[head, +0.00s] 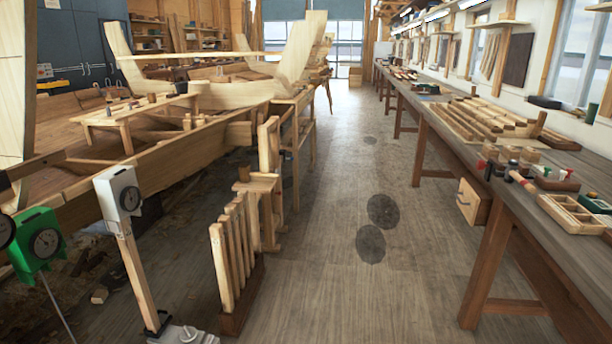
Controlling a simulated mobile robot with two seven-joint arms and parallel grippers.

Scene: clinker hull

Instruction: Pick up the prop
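Several upright wooden bars (228,262), which look like props, stand in a row in a low dark wooden rack (243,298) on the floor. A single wooden post (138,272), which also looks like a prop, stands slightly tilted at the lower left. A white box with a dial (118,192) is at its top, and a grey metal foot (183,335) is at its bottom. I cannot tell which of these is the prop of the task. Neither of my grippers is in view.
A green dial box (40,243) stands at the far left. The planked wooden hull (180,140) fills the left side. A long workbench (455,135) with tools and trays (575,213) runs along the right. The floor (330,200) between them is clear, with dark round patches.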

